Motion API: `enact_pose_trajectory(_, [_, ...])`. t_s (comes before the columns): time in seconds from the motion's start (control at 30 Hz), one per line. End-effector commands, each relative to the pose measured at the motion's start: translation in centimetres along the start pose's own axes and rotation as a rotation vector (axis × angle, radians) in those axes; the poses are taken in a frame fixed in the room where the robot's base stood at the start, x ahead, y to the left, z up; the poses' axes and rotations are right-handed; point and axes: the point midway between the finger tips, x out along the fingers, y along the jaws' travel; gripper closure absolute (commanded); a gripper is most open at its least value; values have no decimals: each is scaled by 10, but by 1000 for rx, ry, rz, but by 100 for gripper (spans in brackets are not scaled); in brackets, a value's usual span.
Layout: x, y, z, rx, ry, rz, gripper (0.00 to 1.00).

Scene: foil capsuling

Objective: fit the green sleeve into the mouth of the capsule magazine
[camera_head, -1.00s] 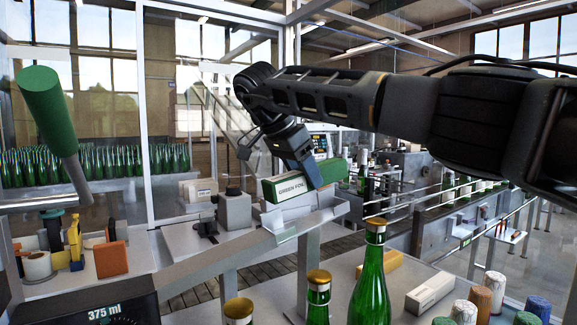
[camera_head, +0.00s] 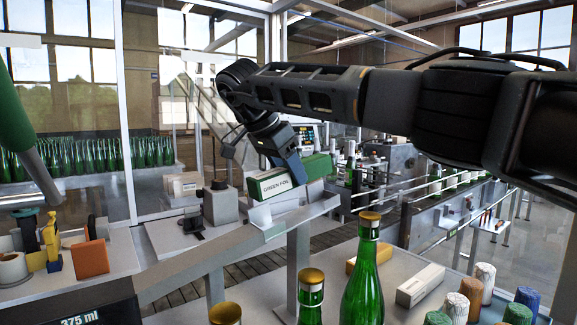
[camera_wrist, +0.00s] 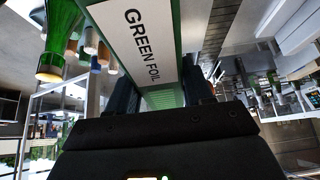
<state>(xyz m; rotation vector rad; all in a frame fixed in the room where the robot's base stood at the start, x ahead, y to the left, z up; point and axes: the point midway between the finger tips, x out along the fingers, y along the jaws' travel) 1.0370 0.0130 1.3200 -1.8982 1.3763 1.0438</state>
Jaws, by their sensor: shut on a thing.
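The green sleeve (camera_head: 283,183) is a long green box with a white face lettered "GREEN FOIL". My gripper (camera_head: 292,165) is shut on it from above. In the wrist view the sleeve (camera_wrist: 138,45) fills the space between my fingers, its lettered face towards the camera. In the head view it lies along a pale grey open trough (camera_head: 320,208), which looks like the mouth of the capsule magazine. The sleeve's lower edge is very close to the trough; I cannot tell whether it touches or sits inside. The wrist view does not clearly show the mouth.
A grey block with a dark knob (camera_head: 220,203) stands just left of the sleeve. Green bottles with gold tops (camera_head: 364,275) stand in front, beside several coloured cylinders (camera_head: 470,305) and a white box (camera_head: 420,285).

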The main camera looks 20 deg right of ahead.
Motion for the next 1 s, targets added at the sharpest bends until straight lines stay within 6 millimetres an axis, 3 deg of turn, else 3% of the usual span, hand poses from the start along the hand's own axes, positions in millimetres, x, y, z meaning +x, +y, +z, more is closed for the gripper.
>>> enact_pose_trajectory(0.5, [38, 0, 15, 0, -1, 1, 86])
enact_pose_trajectory(1.0, [40, 0, 16, 1, -1, 1, 86])
